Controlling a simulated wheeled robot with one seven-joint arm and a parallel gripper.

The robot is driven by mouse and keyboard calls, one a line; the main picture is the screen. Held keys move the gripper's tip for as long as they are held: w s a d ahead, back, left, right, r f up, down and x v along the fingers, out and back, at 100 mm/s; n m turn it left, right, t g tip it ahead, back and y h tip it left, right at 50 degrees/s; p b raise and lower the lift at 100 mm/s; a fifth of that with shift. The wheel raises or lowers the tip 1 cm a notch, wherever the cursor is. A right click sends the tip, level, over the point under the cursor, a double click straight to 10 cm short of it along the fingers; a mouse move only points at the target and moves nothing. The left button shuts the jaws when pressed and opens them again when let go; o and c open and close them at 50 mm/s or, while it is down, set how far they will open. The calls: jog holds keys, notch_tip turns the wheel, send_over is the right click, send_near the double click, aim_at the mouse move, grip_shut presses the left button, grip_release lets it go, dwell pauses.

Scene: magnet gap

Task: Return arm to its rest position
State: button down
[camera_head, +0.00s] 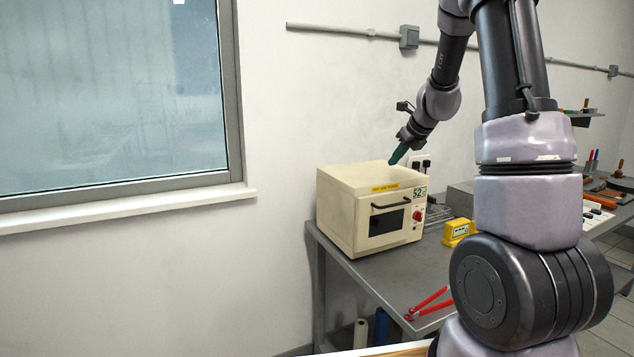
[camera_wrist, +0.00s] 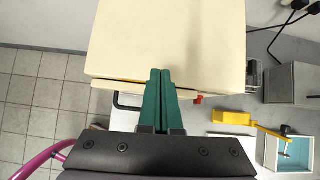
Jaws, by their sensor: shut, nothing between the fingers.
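My gripper (camera_head: 398,156) shows in the head view at the end of my raised arm, in front of or above the right part of the cream oven-like box (camera_head: 340,206). In the wrist view, my gripper's two green fingers (camera_wrist: 160,75) lie side by side, shut with nothing between them. They overlap the front edge of the cream box (camera_wrist: 170,40) in that view. I cannot tell the exact gap between the fingertips and the box top. The box door with its black handle is closed in the head view.
The box stands on a grey metal table (camera_head: 385,275). A yellow meter (camera_head: 458,231) and a red-handled tool (camera_head: 430,303) lie to its right and front. A wall (camera_head: 280,120) rises behind the box. In the wrist view, an open box with a light-blue inside (camera_wrist: 288,155) sits at the lower right.

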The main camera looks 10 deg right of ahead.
jog(key=s+a+r+n, duration=0.4)
jog(key=s+r+n, duration=0.15)
jog(key=s, duration=0.25)
jog(key=s+a+r+n+y, duration=0.1)
jog(key=s+a+r+n, duration=0.3)
jog(key=s+n, duration=0.3)
jog(key=s+a+r+n, duration=0.3)
jog(key=s+r+n, duration=0.1)
jog(key=s+n, duration=0.35)
jog(key=s+n+h, duration=0.1)
jog(key=s+n, duration=0.6)
jog(key=s, duration=0.3)
jog(key=shift+s+a+f+n, duration=0.25)
jog(key=shift+s+a+n, duration=0.1)
jog(key=shift+n, duration=0.05)
